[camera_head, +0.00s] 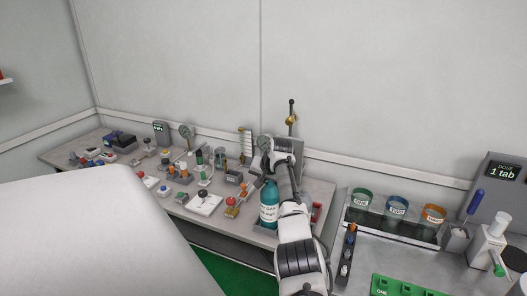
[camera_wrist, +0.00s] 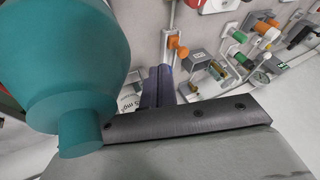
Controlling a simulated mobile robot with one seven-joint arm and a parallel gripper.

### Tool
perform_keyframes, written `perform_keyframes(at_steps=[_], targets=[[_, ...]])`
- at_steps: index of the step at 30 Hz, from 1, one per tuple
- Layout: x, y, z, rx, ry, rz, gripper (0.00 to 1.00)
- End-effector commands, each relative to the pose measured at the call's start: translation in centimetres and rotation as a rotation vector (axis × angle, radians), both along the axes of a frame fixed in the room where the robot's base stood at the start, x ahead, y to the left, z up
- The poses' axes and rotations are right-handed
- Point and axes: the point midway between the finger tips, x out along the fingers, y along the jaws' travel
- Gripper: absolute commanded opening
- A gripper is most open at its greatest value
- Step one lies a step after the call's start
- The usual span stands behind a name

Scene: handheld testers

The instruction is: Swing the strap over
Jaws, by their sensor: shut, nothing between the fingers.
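A teal gas bottle (camera_head: 268,203) with a white label stands at the right end of the back bench. In the wrist view the bottle (camera_wrist: 65,60) fills the upper left, close to the camera, with its narrower end near the strap. My gripper (camera_wrist: 157,86) shows as two dark fingers close together beside the bottle, just beyond the band. It is shut and empty; I cannot tell whether it touches the band. In the head view my arm hides the fingers.
Several small testers, valves and joysticks crowd the back bench (camera_head: 95,150) to the left of the bottle. A rack of cups (camera_head: 396,212) and a grey device with a screen (camera_head: 503,173) stand on the right bench.

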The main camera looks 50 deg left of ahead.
Motion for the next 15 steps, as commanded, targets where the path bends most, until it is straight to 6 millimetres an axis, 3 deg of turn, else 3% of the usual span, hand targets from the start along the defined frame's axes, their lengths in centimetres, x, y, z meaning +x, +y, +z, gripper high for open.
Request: perform_keyframes(at_steps=[15], targets=[[0.64,0.26,-0.14,0.001,0.0,-0.002,0.0]])
